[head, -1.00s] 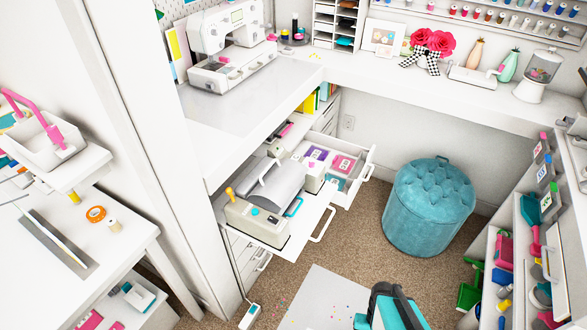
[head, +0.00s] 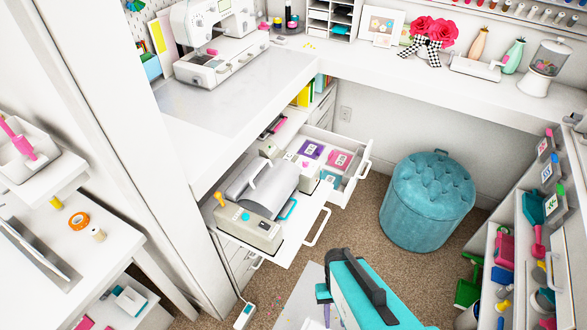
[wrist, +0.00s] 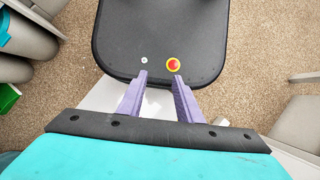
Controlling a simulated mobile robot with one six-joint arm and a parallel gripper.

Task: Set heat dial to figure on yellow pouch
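A cream laminator-like machine (head: 250,233) with a grey top sits on the pulled-out white shelf at the centre left in the head view. A small blue dial (head: 246,216) shows on its front panel, and a yellow knob (head: 220,199) stands at its left end. The dial's marks are too small to read. Purple (head: 311,149), pink (head: 338,160) and blue packets lie in the open drawer beside it; I cannot make out a yellow pouch. My gripper (wrist: 160,74) is open and empty in the wrist view, its purple fingers apart, well away from the machine.
A teal stool (head: 427,200) stands under the desk. The open drawer (head: 359,168) and shelf handle (head: 317,227) jut into the room. A wall rack (head: 520,235) is at the right, a white table (head: 115,235) at the left. Carpet between shelf and stool is clear.

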